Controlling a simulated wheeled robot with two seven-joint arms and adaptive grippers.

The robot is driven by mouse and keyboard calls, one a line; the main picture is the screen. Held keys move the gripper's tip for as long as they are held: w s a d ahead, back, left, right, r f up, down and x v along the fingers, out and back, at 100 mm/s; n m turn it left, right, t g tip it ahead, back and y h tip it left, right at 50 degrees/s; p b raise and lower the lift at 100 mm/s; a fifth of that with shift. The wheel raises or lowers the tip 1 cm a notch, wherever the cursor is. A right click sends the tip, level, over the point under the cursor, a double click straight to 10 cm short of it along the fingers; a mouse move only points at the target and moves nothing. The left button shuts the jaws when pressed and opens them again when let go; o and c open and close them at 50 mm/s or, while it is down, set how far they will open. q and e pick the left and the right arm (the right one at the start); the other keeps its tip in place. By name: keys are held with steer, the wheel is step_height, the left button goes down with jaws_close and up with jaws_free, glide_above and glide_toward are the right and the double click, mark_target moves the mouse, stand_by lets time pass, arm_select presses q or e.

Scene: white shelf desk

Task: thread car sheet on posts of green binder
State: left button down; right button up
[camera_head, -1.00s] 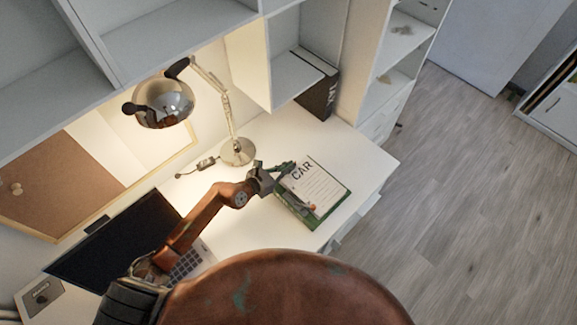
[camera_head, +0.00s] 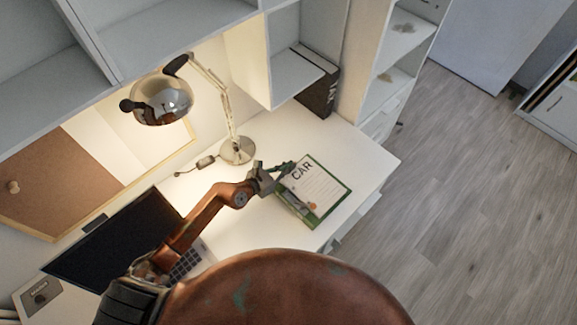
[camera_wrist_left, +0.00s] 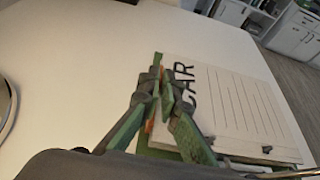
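The white car sheet (camera_head: 318,187), with "CAR" printed in large letters above ruled lines, lies over the green binder (camera_head: 313,224) on the desk. The sheet (camera_wrist_left: 235,105) also shows in the left wrist view. Green shows along its edges in the head view. My left gripper (camera_head: 287,167) is at the sheet's top left edge. In the left wrist view its fingers (camera_wrist_left: 162,88) are closed together at that edge, apparently on the sheet. A small dark piece (camera_wrist_left: 267,149), perhaps a post, shows at the lower edge. The fingers hide part of the sheet's edge. My right gripper is not in view.
A desk lamp (camera_head: 237,151) stands behind the gripper. A laptop (camera_head: 115,245) is at the left, under my arm. A black box file (camera_head: 318,95) stands at the back. The desk (camera_head: 365,155) is clear to the right of the binder.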

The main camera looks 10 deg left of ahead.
arm_select(q)
steer(key=shift+f, duration=0.3)
stand_by(0.5)
steer(key=c, duration=2.1)
jaws_free()
steer(key=shift+s, duration=0.1)
steer(key=v, duration=1.2)
steer(key=shift+f, duration=0.1)
